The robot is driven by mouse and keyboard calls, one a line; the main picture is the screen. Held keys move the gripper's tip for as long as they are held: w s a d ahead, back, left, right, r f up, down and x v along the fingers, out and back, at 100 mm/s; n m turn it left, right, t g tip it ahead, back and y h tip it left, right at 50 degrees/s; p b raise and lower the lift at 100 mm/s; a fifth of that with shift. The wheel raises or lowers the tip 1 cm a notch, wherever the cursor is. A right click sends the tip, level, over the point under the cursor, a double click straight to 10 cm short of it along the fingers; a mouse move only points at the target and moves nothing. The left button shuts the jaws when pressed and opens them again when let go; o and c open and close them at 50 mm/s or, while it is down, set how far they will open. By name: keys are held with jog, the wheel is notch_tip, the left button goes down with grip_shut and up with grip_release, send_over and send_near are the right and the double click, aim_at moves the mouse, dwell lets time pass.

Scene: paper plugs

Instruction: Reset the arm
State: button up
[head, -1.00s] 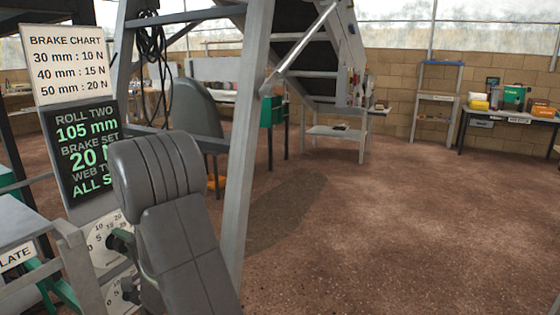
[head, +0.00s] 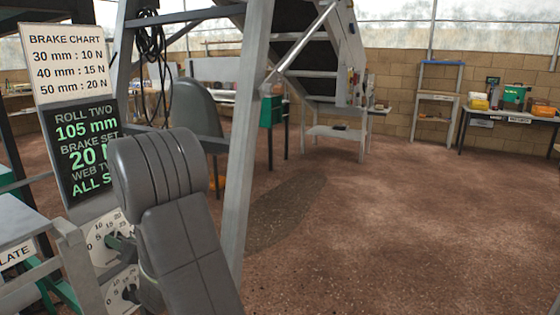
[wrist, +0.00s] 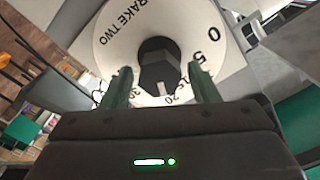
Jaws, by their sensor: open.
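In the wrist view my gripper (wrist: 160,76) is open, with its two green fingers apart and nothing held. A black knob (wrist: 157,72) shows between the fingertips, at the middle of a white dial (wrist: 112,50) marked BRAKE TWO. Bare space shows between the knob and each finger; I cannot tell how far the tips stand from the dial face. In the head view my arm covers most of the gripper. An upper dial (head: 96,243) and a lower dial (head: 116,293) show left of my arm.
A dark screen (head: 80,150) reads ROLL TWO 105 mm and BRAKE SET 20 N; its edge is cut by my arm. A brake chart (head: 68,65) hangs above it. A grey frame post (head: 240,150) stands right of my arm. The brown floor (head: 400,230) at right is clear.

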jog(key=n, duration=0.2)
jog(key=n+p, duration=0.1)
jog(key=n, duration=0.1)
jog(key=shift+s+a+r+n, duration=0.1)
jog(key=shift+s+r+n, duration=0.05)
jog(key=shift+n, duration=0.25)
jog(key=n+p, duration=0.2)
jog(key=shift+n, duration=0.4)
jog(key=shift+s+n+p, duration=0.15)
jog(key=shift+n+p, duration=0.45)
jog(key=shift+n, duration=0.5)
